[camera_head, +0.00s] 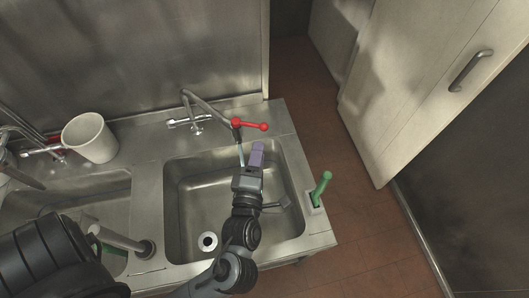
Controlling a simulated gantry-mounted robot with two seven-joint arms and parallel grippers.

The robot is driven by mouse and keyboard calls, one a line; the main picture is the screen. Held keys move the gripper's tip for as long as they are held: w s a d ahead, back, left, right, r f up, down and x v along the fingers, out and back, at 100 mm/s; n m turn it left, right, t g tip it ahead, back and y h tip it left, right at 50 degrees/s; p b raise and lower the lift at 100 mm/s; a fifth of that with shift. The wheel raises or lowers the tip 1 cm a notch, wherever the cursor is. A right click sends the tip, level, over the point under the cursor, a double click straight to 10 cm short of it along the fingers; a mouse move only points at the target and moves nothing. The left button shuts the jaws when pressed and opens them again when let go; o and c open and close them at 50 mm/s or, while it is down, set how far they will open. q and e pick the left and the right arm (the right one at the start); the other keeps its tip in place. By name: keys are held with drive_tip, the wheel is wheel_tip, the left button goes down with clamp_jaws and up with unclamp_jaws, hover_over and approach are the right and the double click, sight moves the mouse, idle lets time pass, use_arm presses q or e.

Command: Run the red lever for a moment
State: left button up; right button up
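The red lever (250,126) has a ball at its end and points right, at the end of a curved metal pipe above the right sink basin. My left gripper (257,153) is over that basin, with its pale purple fingertips just below the lever in the picture. A gap shows between fingertips and lever. I cannot tell whether the fingers are open or shut, and I see nothing held in them. A thin pale streak runs down from the lever's base beside the fingers; I cannot tell if it is water. My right gripper is not in view.
The right basin (184,205) is empty, with a round drain (208,241). A green handle (321,186) stands at the counter's right edge. A white bucket (90,138) stands at the back left. Another tap (43,152) is left of it. Open floor lies right of the counter.

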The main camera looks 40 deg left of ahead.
use_arm(q)
drive_tip(key=x, duration=0.8)
drive_tip(key=shift+s+d, duration=0.1)
drive_tip(key=c, duration=0.5)
